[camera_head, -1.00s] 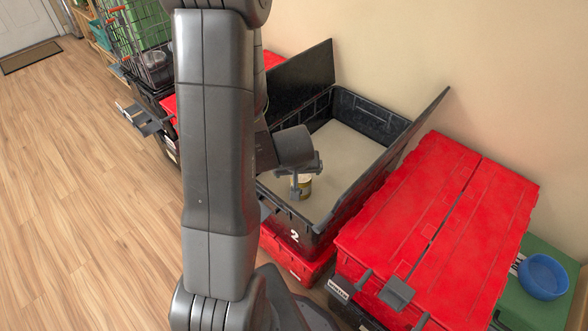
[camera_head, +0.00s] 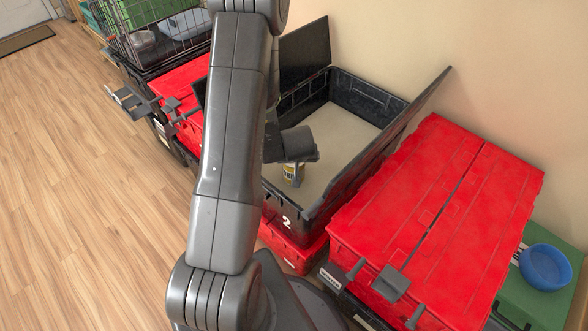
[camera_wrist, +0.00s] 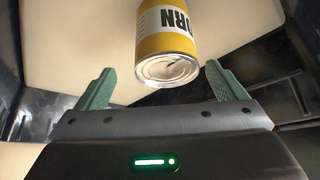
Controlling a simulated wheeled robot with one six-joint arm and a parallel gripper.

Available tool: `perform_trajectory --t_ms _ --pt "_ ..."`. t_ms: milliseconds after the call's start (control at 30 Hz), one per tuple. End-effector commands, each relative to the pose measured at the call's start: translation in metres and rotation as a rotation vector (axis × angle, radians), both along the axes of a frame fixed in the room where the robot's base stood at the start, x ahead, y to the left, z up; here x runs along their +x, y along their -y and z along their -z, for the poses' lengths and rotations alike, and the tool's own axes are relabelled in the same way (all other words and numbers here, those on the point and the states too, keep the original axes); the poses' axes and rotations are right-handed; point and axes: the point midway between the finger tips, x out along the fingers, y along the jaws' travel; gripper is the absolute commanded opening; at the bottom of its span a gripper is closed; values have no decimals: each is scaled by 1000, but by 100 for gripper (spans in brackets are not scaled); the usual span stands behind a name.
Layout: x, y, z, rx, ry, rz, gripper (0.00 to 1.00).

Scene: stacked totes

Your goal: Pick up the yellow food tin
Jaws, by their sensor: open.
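The yellow food tin (camera_head: 292,172) stands inside the open black tote (camera_head: 350,195), near its front left corner. My gripper (camera_head: 296,176) is down in the tote at the tin and partly covers it in the head view. In the wrist view the tin (camera_wrist: 168,45) shows a yellow and white label with dark letters and a silver end. My gripper's two green fingers (camera_wrist: 165,88) are apart, one to each side of the tin's near end. The tin lies just beyond the fingertips, with no clear contact.
A red-lidded tote (camera_head: 440,215) stands to the right, and a blue bowl (camera_head: 545,267) sits on a green box beyond it. The black tote's raised lid flaps stand at its left and right. A wire crate (camera_head: 150,35) is at the back left. Open floor lies at left.

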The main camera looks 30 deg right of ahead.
Motion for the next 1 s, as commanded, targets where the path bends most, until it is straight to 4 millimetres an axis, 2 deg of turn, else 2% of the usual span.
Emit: perform_trajectory --t_ms 300,600,900,933,1000 --pt "17 1 41 1 -2 0 91" --pt "20 3 46 0 -1 0 91" --pt "20 3 46 0 -1 0 32" --pt "20 3 46 0 -1 0 28" --pt "21 3 45 0 1 0 28"
